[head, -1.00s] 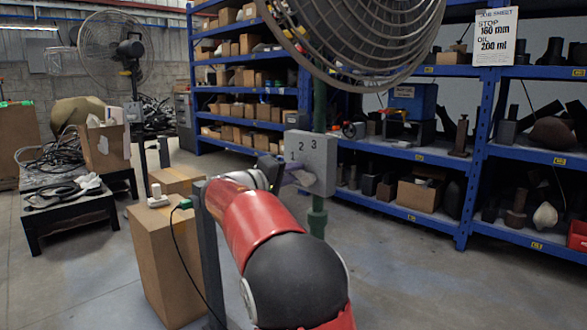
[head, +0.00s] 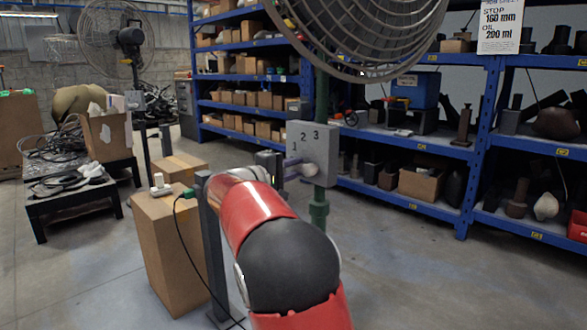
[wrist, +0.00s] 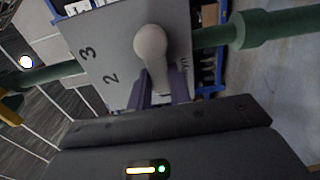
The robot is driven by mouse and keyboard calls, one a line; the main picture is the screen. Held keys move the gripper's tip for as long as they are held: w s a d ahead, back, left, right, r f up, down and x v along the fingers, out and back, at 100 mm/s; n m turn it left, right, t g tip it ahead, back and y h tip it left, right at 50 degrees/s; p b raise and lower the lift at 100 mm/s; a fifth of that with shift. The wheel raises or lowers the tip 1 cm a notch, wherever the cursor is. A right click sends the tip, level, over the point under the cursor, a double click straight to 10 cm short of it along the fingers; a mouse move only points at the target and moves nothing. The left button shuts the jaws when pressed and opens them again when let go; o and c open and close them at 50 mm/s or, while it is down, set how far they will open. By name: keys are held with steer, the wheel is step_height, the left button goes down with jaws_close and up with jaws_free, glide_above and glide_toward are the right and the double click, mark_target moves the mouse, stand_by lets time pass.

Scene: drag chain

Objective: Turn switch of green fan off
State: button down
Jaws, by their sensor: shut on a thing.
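The green fan has a large wire cage (head: 365,35) at the top of the head view and a green pole (head: 320,212). A grey switch box (head: 325,150) marked 1, 2, 3 is fixed to the pole. Its pale lever with a round knob (head: 310,170) sticks out below the numbers; in the wrist view the knob (wrist: 150,42) stands to the right of the 2 and 3. My gripper (head: 289,168) is at the box's left side. In the wrist view its purple fingers (wrist: 160,90) are closed around the lever's shaft, below the knob.
A cardboard box (head: 165,250) with a socket and cable stands left of my arm, beside a grey post (head: 212,250). Blue shelves (head: 400,150) with goods stand behind the fan. Another fan (head: 115,38) and a black table (head: 75,195) are at the left. Floor at right is clear.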

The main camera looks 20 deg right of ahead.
steer(key=shift+f, duration=0.1)
steer(key=c, duration=1.3)
jaws_free()
steer(key=shift+a, duration=0.1)
steer(key=v, duration=0.7)
steer(key=shift+s+a, duration=0.1)
steer(key=shift+a, duration=0.25)
steer(key=s+d+f+m+g+y+p, duration=0.15)
steer(key=s+y, duration=0.25)
steer(key=s, duration=0.4)
steer(key=s+d+f+g+y+p, duration=0.1)
steer(key=s+f+y+p, duration=0.15)
steer(key=s, duration=0.55)
steer(key=s+a+f+m+y+p, duration=0.1)
steer(key=s+a+f+y, duration=0.1)
steer(key=s, duration=0.4)
steer(key=s+a+f+t+y+p, duration=0.1)
steer(key=s+a+f+y, duration=0.1)
steer(key=s+a+y, duration=0.3)
steer(key=s+a+f+m+t+y+p, duration=0.1)
steer(key=s+a+f+y, duration=0.1)
steer(key=s+a, duration=0.3)
steer(key=shift+s+a+f+m+y, duration=0.1)
steer(key=shift+s+f+m+y, duration=0.1)
steer(key=shift+s+y, duration=0.35)
steer(key=shift+s+a+f+m+y, duration=0.1)
steer(key=shift+s+f+m+y, duration=0.1)
steer(key=shift+s, duration=0.6)
